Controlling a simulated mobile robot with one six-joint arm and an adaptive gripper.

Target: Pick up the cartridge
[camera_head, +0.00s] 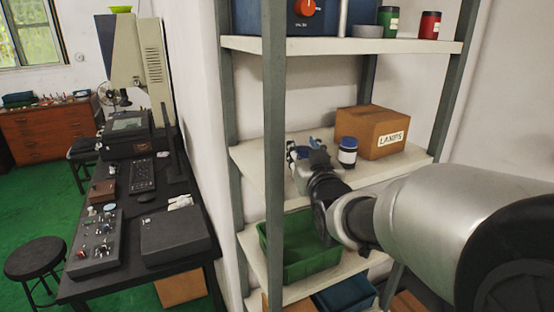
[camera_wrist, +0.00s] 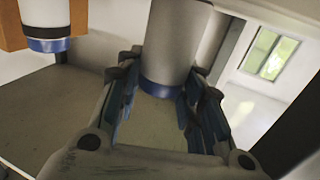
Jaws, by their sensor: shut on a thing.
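The cartridge (camera_wrist: 172,42) is a grey cylinder with a blue band at one end. In the wrist view it stands between the two fingers of my gripper (camera_wrist: 158,100), whose blue-lined pads lie along its sides. My gripper is shut on it. In the head view my gripper (camera_head: 312,160) is over the middle shelf, left of the jar, and a pale part of the cartridge (camera_head: 301,178) shows beside the fingers. My gripper hides much of it there, and I cannot tell whether it touches the shelf.
A white jar with a dark blue cap (camera_head: 347,152) stands right of my gripper, by a cardboard box marked LAMPS (camera_head: 385,133). A shelf post (camera_head: 275,130) is close on the left. The upper shelf (camera_head: 345,46) is overhead. A green bin (camera_head: 310,262) sits below.

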